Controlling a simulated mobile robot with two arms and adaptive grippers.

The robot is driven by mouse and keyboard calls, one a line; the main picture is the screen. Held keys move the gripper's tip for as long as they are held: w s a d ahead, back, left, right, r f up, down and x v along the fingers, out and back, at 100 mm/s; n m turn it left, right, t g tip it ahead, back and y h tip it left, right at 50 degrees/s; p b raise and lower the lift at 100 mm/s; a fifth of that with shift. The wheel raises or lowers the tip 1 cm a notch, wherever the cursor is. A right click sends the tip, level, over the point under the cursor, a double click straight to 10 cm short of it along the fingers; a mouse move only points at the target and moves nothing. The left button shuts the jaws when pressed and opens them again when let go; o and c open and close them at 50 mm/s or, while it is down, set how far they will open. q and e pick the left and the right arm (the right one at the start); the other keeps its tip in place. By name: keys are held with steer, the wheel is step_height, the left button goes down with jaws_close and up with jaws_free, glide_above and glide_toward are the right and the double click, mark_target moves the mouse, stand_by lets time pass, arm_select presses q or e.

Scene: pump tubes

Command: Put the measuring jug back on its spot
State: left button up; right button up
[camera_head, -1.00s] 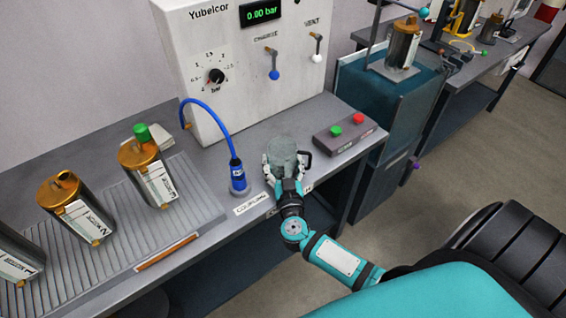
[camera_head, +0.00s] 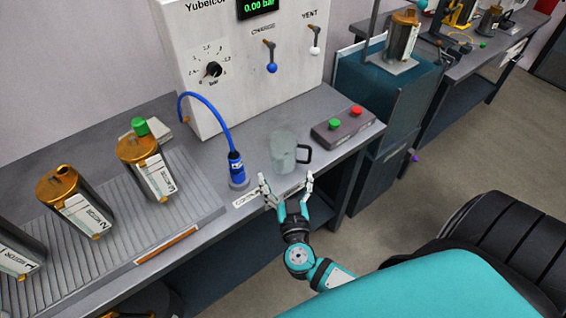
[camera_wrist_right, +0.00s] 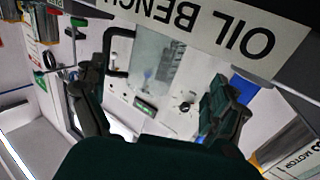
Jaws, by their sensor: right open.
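The measuring jug (camera_head: 283,150) is clear with a dark handle on its right side. It stands upright on the grey bench between the blue coupling (camera_head: 237,168) and the button box. In the right wrist view the jug (camera_wrist_right: 150,62) shows beyond the fingers, with its dark handle at the left. My right gripper (camera_head: 287,186) is open and empty at the bench's front edge, a little in front of the jug and apart from it. Its fingers (camera_wrist_right: 160,110) also show spread in the wrist view. My left gripper is not in view.
The button box (camera_head: 343,125) with green and red buttons stands right of the jug. The white pressure panel (camera_head: 240,60) rises behind. A blue hose arches to the coupling.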

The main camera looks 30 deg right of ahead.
steer(key=shift+v, duration=1.8)
